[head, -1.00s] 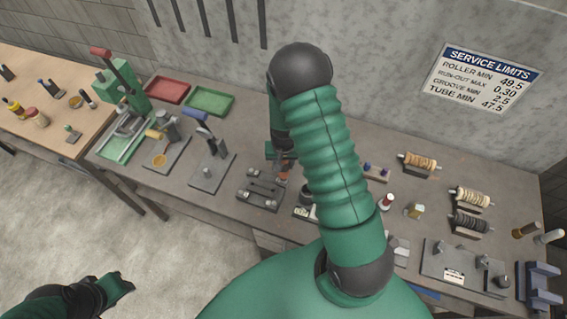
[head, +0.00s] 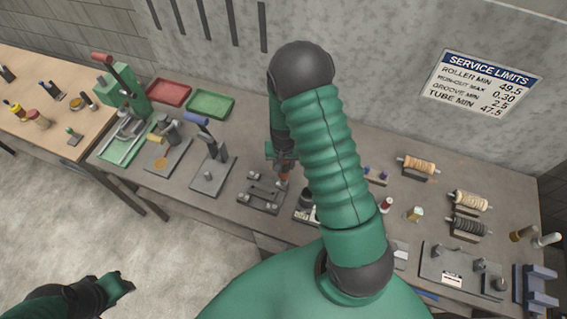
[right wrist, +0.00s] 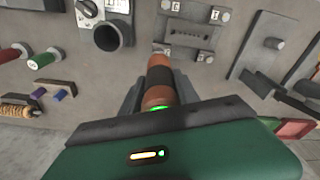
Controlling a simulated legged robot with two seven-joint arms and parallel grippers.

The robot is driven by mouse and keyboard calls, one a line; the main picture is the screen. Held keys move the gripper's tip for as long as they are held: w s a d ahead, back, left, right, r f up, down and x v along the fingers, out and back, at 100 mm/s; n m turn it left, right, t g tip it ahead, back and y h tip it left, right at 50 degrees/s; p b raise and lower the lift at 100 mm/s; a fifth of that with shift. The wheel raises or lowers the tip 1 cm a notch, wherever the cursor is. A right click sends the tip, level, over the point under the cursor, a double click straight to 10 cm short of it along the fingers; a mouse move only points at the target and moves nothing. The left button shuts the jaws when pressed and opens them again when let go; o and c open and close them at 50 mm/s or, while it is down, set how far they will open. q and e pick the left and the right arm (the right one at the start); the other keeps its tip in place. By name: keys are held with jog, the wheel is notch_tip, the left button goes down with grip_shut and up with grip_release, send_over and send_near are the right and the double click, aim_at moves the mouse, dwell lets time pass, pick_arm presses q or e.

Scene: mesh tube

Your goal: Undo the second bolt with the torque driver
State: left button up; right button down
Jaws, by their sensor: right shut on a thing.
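The driver's tip is close to a corner bolt (right wrist: 162,48); contact is hard to tell. My left gripper (head: 118,286) is empty at lower left, away from the bench.
A dark round cup (right wrist: 107,36) stands beside the plate. A lever stand (head: 210,175) is on the left, red (head: 168,92) and green (head: 211,104) trays behind. Rollers (head: 418,164) and a fixture (head: 462,265) are on the right. My right arm covers the middle.

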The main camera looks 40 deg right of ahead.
notch_tip(320, 180, up, 4)
jog(key=shift+f+p, duration=0.1)
jog(key=shift+p, duration=1.1)
